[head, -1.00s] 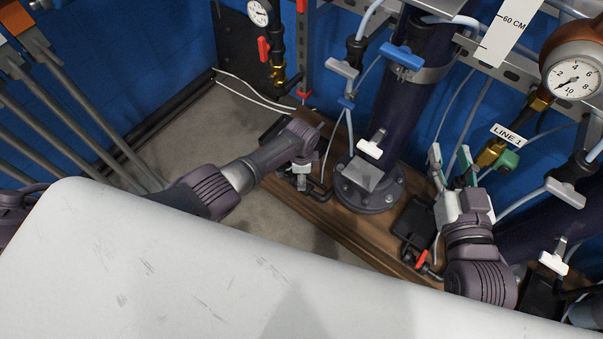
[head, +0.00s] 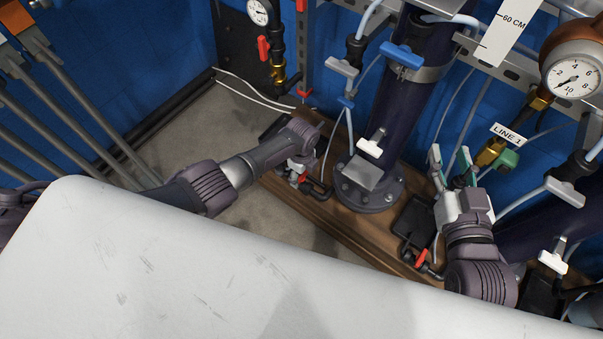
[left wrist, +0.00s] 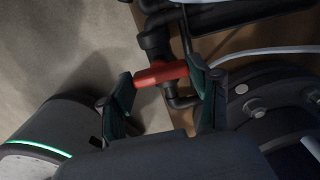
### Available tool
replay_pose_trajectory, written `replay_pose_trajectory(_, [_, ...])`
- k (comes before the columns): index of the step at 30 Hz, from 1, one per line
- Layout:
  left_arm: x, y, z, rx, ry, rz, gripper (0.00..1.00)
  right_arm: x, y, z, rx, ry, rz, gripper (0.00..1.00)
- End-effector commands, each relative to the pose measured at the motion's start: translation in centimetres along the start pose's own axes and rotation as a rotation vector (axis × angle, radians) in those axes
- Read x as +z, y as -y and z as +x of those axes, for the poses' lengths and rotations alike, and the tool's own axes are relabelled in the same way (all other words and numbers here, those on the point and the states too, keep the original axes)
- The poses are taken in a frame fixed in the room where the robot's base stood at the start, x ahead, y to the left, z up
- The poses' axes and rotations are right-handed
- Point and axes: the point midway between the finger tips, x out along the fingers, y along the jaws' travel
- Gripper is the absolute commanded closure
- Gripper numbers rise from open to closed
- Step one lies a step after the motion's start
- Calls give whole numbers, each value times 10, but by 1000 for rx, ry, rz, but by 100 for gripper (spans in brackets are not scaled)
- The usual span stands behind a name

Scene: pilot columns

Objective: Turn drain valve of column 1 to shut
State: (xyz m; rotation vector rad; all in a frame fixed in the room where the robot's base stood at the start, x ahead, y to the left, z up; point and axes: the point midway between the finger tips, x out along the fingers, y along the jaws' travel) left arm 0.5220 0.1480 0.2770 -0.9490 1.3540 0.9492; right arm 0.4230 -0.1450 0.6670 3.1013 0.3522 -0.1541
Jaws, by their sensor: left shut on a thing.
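The column at centre (head: 400,110), dark with a flanged foot, stands on a wooden base. A drain valve's red handle (head: 302,178) shows low at its left. In the left wrist view the red handle (left wrist: 162,74) lies roughly crosswise to the black pipe body (left wrist: 156,42). My left gripper (left wrist: 163,88) has its dark green fingers at the two ends of this handle, shut on it. In the head view my left gripper (head: 300,167) hides most of the valve. My right gripper (head: 450,163) is open and appears empty, fingers up, right of the column foot.
Another red-handled valve (head: 421,258) sits low near my right arm. White (head: 370,148) and blue (head: 402,55) handles stick out from the column. Thin hoses and a pressure gauge (head: 573,80) are at the right. Bare floor (head: 200,135) lies left of the wooden base (head: 330,222).

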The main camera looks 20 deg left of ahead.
Motion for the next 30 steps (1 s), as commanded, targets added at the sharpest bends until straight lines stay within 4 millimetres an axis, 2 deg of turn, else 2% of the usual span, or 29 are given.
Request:
replay_pose_trajectory(14, [-1,0,0,0,-1,19,72,-1,1,1,-3,-5,1,60])
replay_pose_trajectory(15, [-1,0,0,0,-1,19,36,-1,1,1,-3,-5,1,60])
replay_pose_trajectory(19, [-1,0,0,0,0,18,14,-2,1,1,-3,-7,1,60])
replay_pose_trajectory(30, [0,0,-1,-1,0,16,12,-1,1,1,-3,-6,-1,60])
